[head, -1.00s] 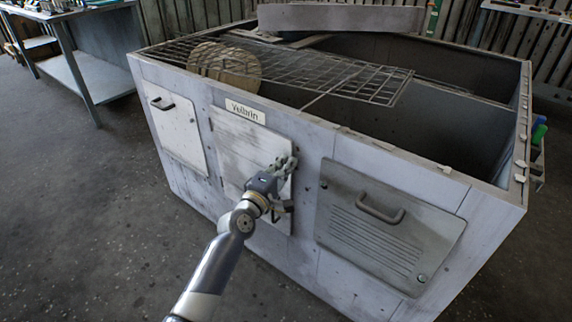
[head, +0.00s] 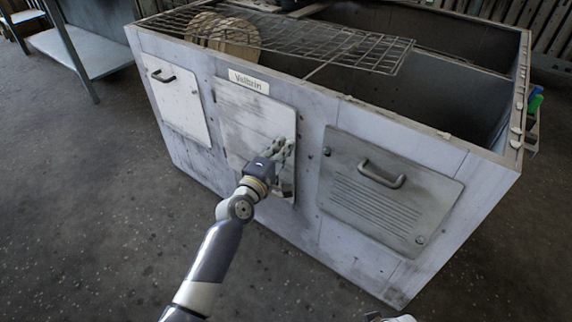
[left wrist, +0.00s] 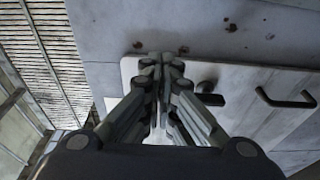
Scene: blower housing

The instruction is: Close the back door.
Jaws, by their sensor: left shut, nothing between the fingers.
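The grey blower housing (head: 300,200) has three doors on its front. The middle pale door (head: 240,125), under a name plate, looks flush or nearly so; I cannot tell whether a small gap remains. My left gripper (head: 282,150) is at this door's right side and hides part of it. In the left wrist view the gripper (left wrist: 160,68) is shut and empty, its tips over the edge of a pale door (left wrist: 240,115). That door has a dark handle (left wrist: 285,98) and a dark knob (left wrist: 207,88). Contact is unclear.
A left door (head: 178,100) with a black handle and a louvred right door (head: 385,195) sit beside it. A wire grate (head: 340,48) lies over the open top. A metal table (head: 85,52) stands at the left. The floor in front is clear.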

